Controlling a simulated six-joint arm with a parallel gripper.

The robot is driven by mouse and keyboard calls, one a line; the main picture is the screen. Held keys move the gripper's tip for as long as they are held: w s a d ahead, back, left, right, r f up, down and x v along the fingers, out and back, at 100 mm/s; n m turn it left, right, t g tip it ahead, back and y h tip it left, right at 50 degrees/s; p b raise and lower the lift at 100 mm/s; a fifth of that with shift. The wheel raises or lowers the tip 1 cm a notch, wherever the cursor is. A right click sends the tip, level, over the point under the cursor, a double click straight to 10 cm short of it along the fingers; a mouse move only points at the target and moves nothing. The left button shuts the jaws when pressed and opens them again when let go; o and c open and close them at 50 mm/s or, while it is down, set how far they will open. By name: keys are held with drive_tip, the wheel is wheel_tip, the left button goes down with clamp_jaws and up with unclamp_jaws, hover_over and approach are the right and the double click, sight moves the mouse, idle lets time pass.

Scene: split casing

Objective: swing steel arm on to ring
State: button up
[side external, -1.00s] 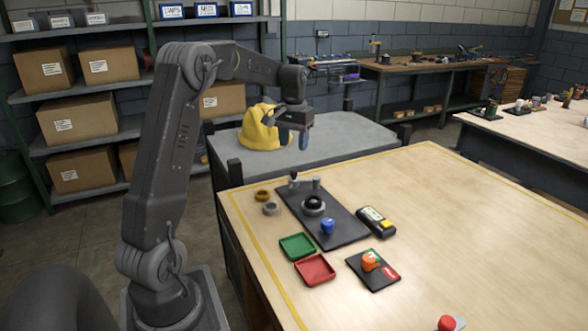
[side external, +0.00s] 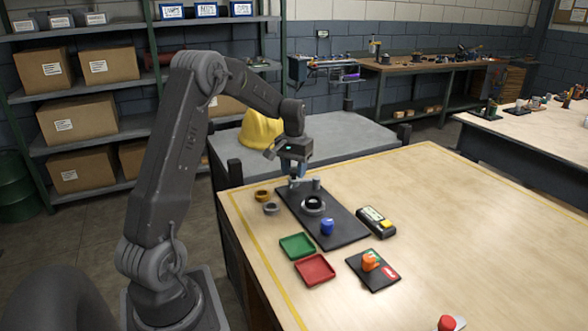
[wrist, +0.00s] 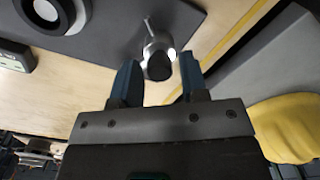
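The steel arm (side external: 307,183) is a short light bar on a pivot at the far end of a dark plate (side external: 345,230). The steel arm's bar does not lie over the ring. My gripper (side external: 293,183) is low at the far end of the plate, by the arm. In the wrist view its two blue fingers (wrist: 158,78) are apart, with the steel arm's rounded end (wrist: 158,48) between or just beyond their tips. I cannot tell whether they touch it.
A blue knob (side external: 327,226) stands on the plate. Brown (side external: 262,195) and grey (side external: 271,209) loose rings lie left of it. Green (side external: 297,246) and red (side external: 315,269) trays lie in front. The table's right side is mostly clear.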

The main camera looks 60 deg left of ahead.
clamp_jaws()
drive_tip(key=shift+d, duration=0.1)
idle(0.3)
drive_tip(key=d+n, duration=0.1)
drive_tip(key=n, duration=0.1)
drive_tip(key=d+n, duration=0.1)
drive_tip(key=n, duration=0.1)
drive_tip(key=shift+s+d+n, duration=0.15)
drive_tip(key=shift+d+n, duration=0.15)
drive_tip(key=shift+n, duration=0.1)
drive_tip(key=shift+w+d+n, duration=0.2)
drive_tip(key=shift+d+n, duration=0.4)
drive_tip(key=shift+n, duration=0.5)
drive_tip(key=shift+w+d+n, duration=0.15)
drive_tip(key=shift+d+n, duration=0.4)
drive_tip(key=shift+n, duration=0.55)
drive_tip(key=shift+o, duration=1.2)
unclamp_jaws()
wheel_tip(320, 180, up, 14)
drive_tip(key=shift+d, duration=0.15)
